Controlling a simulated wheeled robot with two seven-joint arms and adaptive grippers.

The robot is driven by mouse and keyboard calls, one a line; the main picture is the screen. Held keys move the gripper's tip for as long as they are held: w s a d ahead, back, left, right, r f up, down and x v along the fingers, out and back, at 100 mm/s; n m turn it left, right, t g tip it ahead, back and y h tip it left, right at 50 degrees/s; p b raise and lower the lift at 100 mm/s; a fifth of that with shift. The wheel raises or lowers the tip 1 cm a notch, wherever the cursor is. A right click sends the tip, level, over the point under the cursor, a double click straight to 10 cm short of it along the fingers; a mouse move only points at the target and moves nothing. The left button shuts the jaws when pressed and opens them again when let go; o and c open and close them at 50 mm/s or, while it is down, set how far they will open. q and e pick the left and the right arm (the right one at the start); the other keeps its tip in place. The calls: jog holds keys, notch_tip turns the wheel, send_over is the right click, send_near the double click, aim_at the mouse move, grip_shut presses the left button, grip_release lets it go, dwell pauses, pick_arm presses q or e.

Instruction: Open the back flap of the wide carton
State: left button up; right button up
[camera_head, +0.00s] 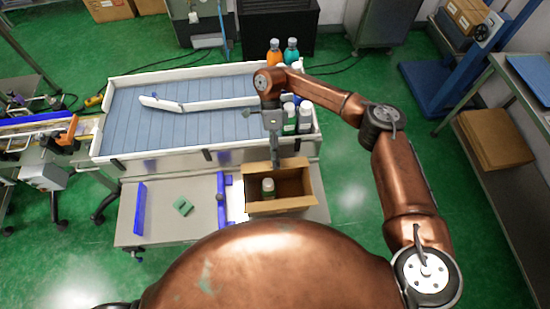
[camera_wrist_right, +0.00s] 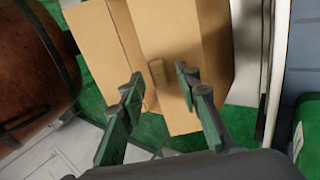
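The wide carton (camera_head: 283,206) stands open at the top on the work table, with a bottle (camera_head: 268,186) upright inside. A strip of cardboard, the back flap (camera_head: 296,163), rises along its far edge. My right gripper (camera_head: 276,162) points down at this flap, close to its middle; I cannot tell whether it touches. In the right wrist view the carton (camera_wrist_right: 185,40) fills the upper middle. The green fingers of the right gripper (camera_wrist_right: 158,82) are spread apart there, with nothing clearly held between them. My left gripper is not in view.
Several bottles (camera_head: 305,119) stand beside the right gripper on the conveyor (camera_head: 190,107), behind the carton. A blue upright bracket (camera_head: 222,196) stands just left of the carton. A green piece (camera_head: 182,206) lies on the table, with bare surface around it.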

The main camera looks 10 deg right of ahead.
jog(key=v, duration=1.1)
jog(key=shift+r, duration=0.25)
jog(key=shift+w, duration=0.1)
jog(key=shift+c, duration=0.2)
